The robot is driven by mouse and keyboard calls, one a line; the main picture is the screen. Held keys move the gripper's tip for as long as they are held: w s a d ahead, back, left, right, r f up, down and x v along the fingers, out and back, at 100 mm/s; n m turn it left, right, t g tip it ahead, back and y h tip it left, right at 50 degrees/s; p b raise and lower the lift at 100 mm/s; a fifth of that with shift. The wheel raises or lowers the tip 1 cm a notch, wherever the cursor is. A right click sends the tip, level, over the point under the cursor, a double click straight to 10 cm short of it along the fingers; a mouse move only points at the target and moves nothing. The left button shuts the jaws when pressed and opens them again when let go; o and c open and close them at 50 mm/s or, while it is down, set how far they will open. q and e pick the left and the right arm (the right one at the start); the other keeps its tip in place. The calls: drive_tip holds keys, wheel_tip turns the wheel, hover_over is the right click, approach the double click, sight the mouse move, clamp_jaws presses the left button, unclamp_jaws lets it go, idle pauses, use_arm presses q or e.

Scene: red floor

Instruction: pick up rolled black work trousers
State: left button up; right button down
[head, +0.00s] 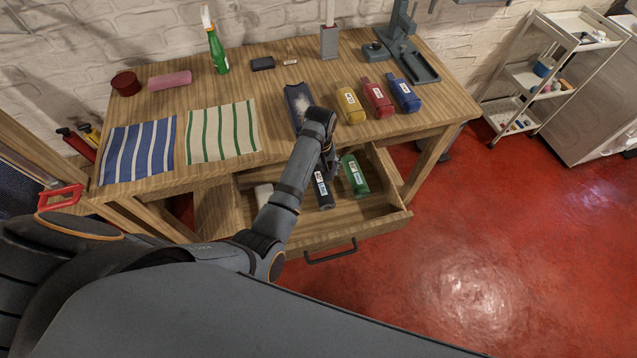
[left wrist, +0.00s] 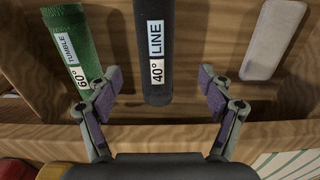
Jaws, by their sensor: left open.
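The rolled black work trousers (head: 323,189) lie in the open drawer as a dark roll with a white label. In the left wrist view the roll (left wrist: 155,75) runs up the middle, its label reading "40° LINE". My left gripper (head: 328,165) is over the drawer, partly covering the roll's far part in the head view. In the left wrist view the open fingers (left wrist: 158,88) stand on either side of the roll's near end, with a gap on each side. Whether they are above it or level with it I cannot tell. My right gripper is not in view.
A green roll (head: 355,175) labelled "60° TUMBLE" and a whitish block (left wrist: 272,40) lie either side of the black roll. The drawer front (head: 340,238) is pulled out. Yellow (head: 349,104), red (head: 377,98) and blue (head: 403,93) rolls lie on the workbench (head: 270,90).

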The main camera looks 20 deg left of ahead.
sight(320, 181)
use_arm(q)
drive_tip(key=shift+w+a+f, duration=0.1)
drive_tip(key=shift+w+f, duration=0.05)
drive_tip(key=shift+f, duration=0.3)
drive_tip(key=shift+w+a+f, duration=0.1)
drive_tip(key=shift+f, duration=0.35)
drive_tip(key=f, duration=0.5)
drive_tip(key=shift+w+d, duration=0.15)
drive_tip(key=shift+d, duration=0.05)
drive_tip(key=shift+r, duration=0.1)
drive_tip(key=c, duration=1.5)
